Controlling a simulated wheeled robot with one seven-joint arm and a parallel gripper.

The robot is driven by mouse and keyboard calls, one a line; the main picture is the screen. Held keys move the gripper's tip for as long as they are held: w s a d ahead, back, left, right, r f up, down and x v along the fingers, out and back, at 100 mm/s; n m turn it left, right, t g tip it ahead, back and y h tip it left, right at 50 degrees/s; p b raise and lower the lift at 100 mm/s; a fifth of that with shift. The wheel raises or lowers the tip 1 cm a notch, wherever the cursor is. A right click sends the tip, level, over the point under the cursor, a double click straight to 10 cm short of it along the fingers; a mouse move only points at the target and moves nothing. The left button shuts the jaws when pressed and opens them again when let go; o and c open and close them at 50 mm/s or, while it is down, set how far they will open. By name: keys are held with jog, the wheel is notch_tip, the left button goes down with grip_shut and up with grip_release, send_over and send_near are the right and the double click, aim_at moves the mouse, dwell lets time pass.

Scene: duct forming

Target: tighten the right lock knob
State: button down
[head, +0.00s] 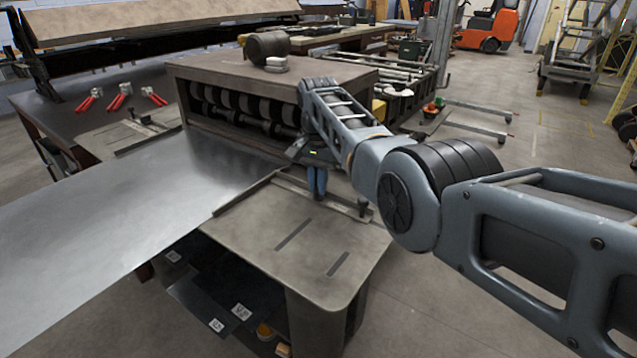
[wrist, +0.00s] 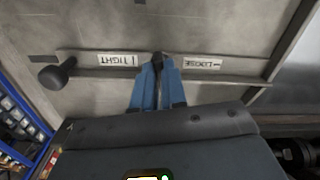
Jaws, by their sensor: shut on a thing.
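My gripper (head: 317,190) reaches down over the bar (head: 338,200) across the near right table. In the wrist view my gripper's blue fingers (wrist: 157,68) are closed together on a small dark lock knob (wrist: 157,57), mostly hidden between them. The knob sits on the bar between two white labels, TIGHT (wrist: 117,60) and LOOSE (wrist: 202,63), both upside down in this view. The knob itself is hidden by the fingers in the head view; how far it is turned cannot be told.
A black ball handle (wrist: 57,75) stands at the bar's end; it also shows in the head view (head: 363,205). A roller machine (head: 270,75) stands just behind the gripper. A metal sheet (head: 120,200) lies at the left. The slotted near table (head: 300,270) is clear.

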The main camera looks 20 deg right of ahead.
jog(key=shift+m, duration=1.2)
jog(key=c, duration=1.2)
grip_release()
jog(key=shift+r+b, duration=0.4)
jog(key=shift+r, duration=3.55)
